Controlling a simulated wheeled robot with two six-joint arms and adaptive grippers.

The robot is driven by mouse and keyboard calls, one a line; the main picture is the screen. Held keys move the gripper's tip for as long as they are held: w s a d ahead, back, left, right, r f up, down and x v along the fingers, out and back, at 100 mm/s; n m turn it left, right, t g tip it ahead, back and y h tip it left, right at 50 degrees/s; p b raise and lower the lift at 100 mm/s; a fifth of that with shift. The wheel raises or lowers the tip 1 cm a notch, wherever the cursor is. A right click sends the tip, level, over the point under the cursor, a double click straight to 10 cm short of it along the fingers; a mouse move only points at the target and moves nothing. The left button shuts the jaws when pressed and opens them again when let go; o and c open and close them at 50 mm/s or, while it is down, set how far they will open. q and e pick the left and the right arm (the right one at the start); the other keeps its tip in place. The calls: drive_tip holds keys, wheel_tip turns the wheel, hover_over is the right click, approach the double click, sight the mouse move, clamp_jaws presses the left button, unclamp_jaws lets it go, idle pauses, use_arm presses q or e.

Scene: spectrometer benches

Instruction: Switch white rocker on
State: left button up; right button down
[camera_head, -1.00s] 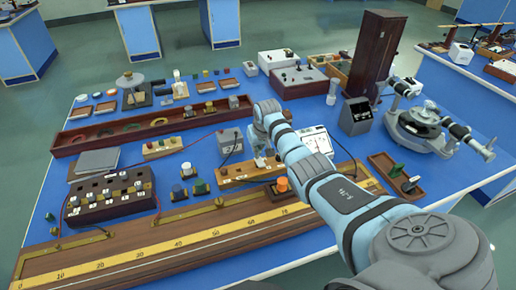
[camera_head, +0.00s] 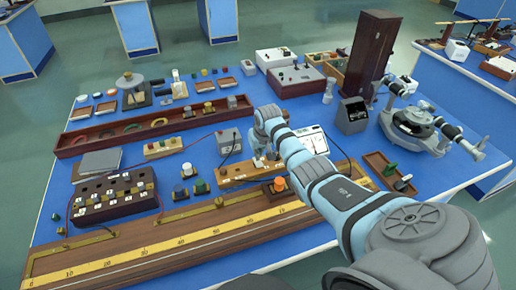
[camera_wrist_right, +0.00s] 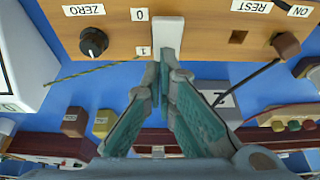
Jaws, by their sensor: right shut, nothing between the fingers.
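The white rocker (camera_wrist_right: 168,36) is a pale upright bar on a wooden panel (camera_wrist_right: 205,42) in the right wrist view. Labels 0 and 1 stand at its left, 0 near its upper end and 1 near its lower end. My right gripper (camera_wrist_right: 162,66) is shut and empty, with its fingertips at the rocker's lower end, beside the 1 label. I cannot tell whether they touch it or which way it is tilted. In the head view my right gripper (camera_head: 265,161) is over the wooden board (camera_head: 232,173), and the arm partly hides that spot. My left gripper is out of view.
A black ZERO knob (camera_wrist_right: 93,42) is left of the rocker. A brown knob (camera_wrist_right: 285,45) with a dark cable is to its right. A grey box (camera_head: 229,140) stands behind the board, and an orange-topped part (camera_head: 280,184) is in front. The long ruler bench (camera_head: 170,243) runs along the front.

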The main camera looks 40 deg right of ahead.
drive_tip(key=r+p, duration=0.4)
drive_tip(key=p, duration=0.1)
drive_tip(key=shift+w+d+r, duration=0.1)
drive_tip(key=shift+w+r, duration=0.2)
drive_tip(key=shift+r, duration=0.1)
wheel_tip(320, 180, up, 9)
drive_tip(key=shift+s+p, duration=0.3)
drive_tip(key=shift+p, duration=0.05)
